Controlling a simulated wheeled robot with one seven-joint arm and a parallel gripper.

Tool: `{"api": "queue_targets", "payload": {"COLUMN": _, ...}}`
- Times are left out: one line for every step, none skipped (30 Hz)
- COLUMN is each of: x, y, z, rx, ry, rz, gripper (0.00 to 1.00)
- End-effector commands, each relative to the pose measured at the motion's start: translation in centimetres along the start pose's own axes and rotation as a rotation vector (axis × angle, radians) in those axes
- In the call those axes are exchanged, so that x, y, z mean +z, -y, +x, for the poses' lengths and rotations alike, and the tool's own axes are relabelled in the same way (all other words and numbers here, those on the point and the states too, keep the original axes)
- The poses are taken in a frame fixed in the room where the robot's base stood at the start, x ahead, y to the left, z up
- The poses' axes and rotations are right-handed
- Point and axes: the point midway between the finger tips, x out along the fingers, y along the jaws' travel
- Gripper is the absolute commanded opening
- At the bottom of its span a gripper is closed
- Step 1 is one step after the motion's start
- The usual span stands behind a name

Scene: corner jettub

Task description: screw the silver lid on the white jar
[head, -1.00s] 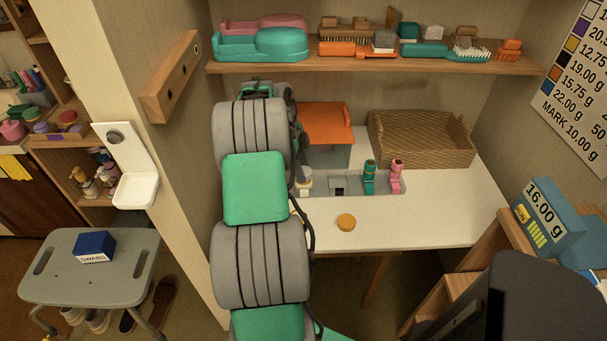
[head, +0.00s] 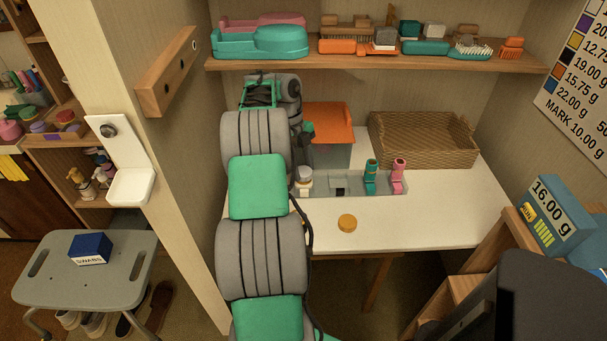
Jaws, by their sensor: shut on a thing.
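The white jar (head: 305,188) stands at the left end of the grey tray on the desk, partly beside my arm. The silver lid (head: 304,173) shows at the top of the jar, and it looks level. I cannot tell from this distance whether it is seated or how far it is turned. My gripper (head: 303,163) points down over the lid from behind my forearm and is shut on the lid. Its fingertips are small and mostly hidden by my own arm.
The grey tray (head: 388,191) also holds a teal bottle (head: 371,176) and a pink bottle (head: 398,175). An orange-topped bin (head: 329,124) and a wicker basket (head: 421,147) stand behind. A round amber lid (head: 347,223) lies in front on the clear white desk (head: 430,225). A shelf (head: 380,64) overhangs.

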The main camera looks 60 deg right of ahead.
Motion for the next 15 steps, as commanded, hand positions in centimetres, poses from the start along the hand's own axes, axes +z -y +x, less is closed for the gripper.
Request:
{"api": "queue_targets", "payload": {"x": 0.14, "y": 0.1, "z": 0.36, "rx": 0.018, "ry": 0.001, "rz": 0.061, "gripper": 0.08}}
{"api": "queue_targets", "payload": {"x": 0.18, "y": 0.18, "z": 0.46, "rx": 0.035, "ry": 0.001, "rz": 0.123, "gripper": 0.08}}
{"api": "queue_targets", "payload": {"x": 0.19, "y": 0.24, "z": 0.53, "rx": 0.061, "ry": 0.001, "rz": 0.216, "gripper": 0.08}}
{"api": "queue_targets", "payload": {"x": 0.17, "y": 0.28, "z": 0.52, "rx": 0.081, "ry": 0.001, "rz": 0.289, "gripper": 0.08}}
{"api": "queue_targets", "payload": {"x": 0.14, "y": 0.33, "z": 0.45, "rx": 0.099, "ry": 0.002, "rz": 0.354, "gripper": 0.08}}
{"api": "queue_targets", "payload": {"x": 0.09, "y": 0.33, "z": 0.38, "rx": 0.116, "ry": 0.001, "rz": 0.416, "gripper": 0.08}}
{"api": "queue_targets", "payload": {"x": 0.08, "y": 0.31, "z": 0.28, "rx": 0.123, "ry": 0.002, "rz": 0.443, "gripper": 0.08}}
{"api": "queue_targets", "payload": {"x": 0.07, "y": 0.26, "z": 0.24, "rx": 0.128, "ry": 0.001, "rz": 0.456, "gripper": 0.08}}
{"api": "queue_targets", "payload": {"x": 0.06, "y": 0.22, "z": 0.2, "rx": 0.128, "ry": 0.001, "rz": 0.458, "gripper": 0.08}}
{"api": "queue_targets", "payload": {"x": 0.05, "y": 0.21, "z": 0.18, "rx": 0.128, "ry": 0.0, "rz": 0.456, "gripper": 0.08}}
{"api": "queue_targets", "payload": {"x": 0.04, "y": 0.21, "z": 0.17, "rx": 0.127, "ry": 0.001, "rz": 0.455, "gripper": 0.08}}
{"api": "queue_targets", "payload": {"x": 0.04, "y": 0.22, "z": 0.17, "rx": 0.127, "ry": 0.001, "rz": 0.454, "gripper": 0.08}}
{"api": "queue_targets", "payload": {"x": 0.04, "y": 0.22, "z": 0.18, "rx": 0.127, "ry": 0.001, "rz": 0.454, "gripper": 0.08}}
{"api": "queue_targets", "payload": {"x": 0.03, "y": 0.22, "z": 0.17, "rx": 0.127, "ry": 0.001, "rz": 0.454, "gripper": 0.08}}
{"api": "queue_targets", "payload": {"x": 0.03, "y": 0.23, "z": 0.17, "rx": 0.127, "ry": 0.001, "rz": 0.453, "gripper": 0.08}}
